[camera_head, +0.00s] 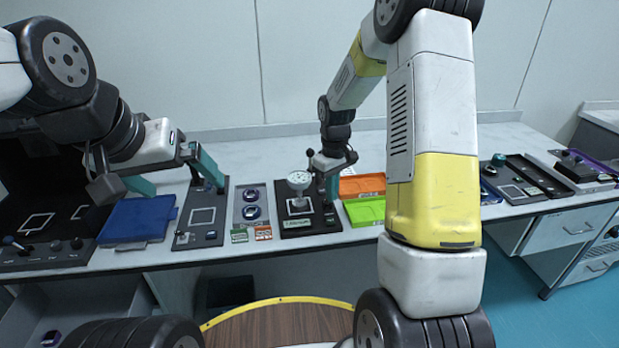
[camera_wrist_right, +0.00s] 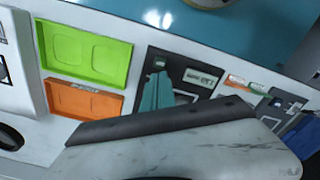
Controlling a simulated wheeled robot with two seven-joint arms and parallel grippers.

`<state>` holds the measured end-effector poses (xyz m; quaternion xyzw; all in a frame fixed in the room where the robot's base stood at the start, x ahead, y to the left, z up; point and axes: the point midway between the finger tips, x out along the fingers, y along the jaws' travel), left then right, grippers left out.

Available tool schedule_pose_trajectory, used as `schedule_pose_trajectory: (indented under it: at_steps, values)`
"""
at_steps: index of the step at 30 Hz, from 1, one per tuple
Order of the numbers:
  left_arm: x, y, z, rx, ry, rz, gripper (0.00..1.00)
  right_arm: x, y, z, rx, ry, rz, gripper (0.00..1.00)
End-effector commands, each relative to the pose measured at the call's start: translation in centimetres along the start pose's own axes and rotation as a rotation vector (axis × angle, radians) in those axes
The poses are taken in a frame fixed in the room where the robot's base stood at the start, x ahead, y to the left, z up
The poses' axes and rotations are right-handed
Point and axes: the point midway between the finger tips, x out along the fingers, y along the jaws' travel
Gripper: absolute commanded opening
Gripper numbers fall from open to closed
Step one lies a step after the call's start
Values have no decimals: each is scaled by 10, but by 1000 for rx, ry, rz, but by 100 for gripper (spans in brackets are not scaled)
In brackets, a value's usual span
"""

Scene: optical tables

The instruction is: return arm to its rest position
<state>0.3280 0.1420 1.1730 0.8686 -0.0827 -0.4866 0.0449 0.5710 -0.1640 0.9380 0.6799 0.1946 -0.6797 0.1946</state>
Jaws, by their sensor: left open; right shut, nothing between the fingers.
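My left gripper (camera_head: 180,180) is open in the head view, its teal fingers spread above the bench between a blue tray (camera_head: 138,221) and a dark panel (camera_head: 203,216). Nothing is seen between them. My right gripper (camera_head: 331,188) is shut and empty, pointing down over the bench just right of a white dial gauge (camera_head: 299,181). The teal fingertips also show in the right wrist view (camera_wrist_right: 158,93), over a dark panel. Whether they touch the gauge or its panel cannot be told. My right arm reaches forward across the head view and hides part of the bench.
An orange tray (camera_head: 362,185) and a green tray (camera_head: 365,211) lie right of the gauge. A panel with two round dark items (camera_head: 251,204) lies left of it. More devices (camera_head: 522,181) stand further right.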

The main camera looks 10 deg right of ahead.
Motion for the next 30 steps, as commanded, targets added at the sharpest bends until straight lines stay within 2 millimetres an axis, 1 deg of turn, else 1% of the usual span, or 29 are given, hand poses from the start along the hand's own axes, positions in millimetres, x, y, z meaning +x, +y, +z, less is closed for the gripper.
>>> schedule_pose_trajectory:
  at_steps: [2,5,8,9,11,12,15,18,21,24,27,30]
  values:
    - [0,0,0,0,0,0,100,-4,0,1,4,5,2,0]
    - [0,0,0,0,0,0,100,-22,-3,5,24,28,9,0]
    - [0,0,0,0,0,0,100,-58,-11,15,67,76,23,0]
    - [0,0,0,0,0,0,100,-75,-15,22,91,99,27,0]
    - [0,0,0,0,0,0,100,-100,-23,34,127,139,34,0]
    - [0,0,0,0,0,0,100,-116,-30,42,152,165,36,0]
    - [0,0,0,0,0,0,100,-151,-46,65,210,230,40,0]
    - [0,0,0,0,0,0,100,-180,-65,89,269,298,38,0]
    - [0,0,0,0,0,0,100,-202,-84,115,324,367,32,0]
    - [0,0,0,0,0,0,100,-219,-104,141,376,435,20,0]
    - [0,0,0,0,0,0,100,-229,-121,163,422,495,5,0]
    - [0,0,0,0,0,0,100,-233,-134,180,456,539,-9,0]
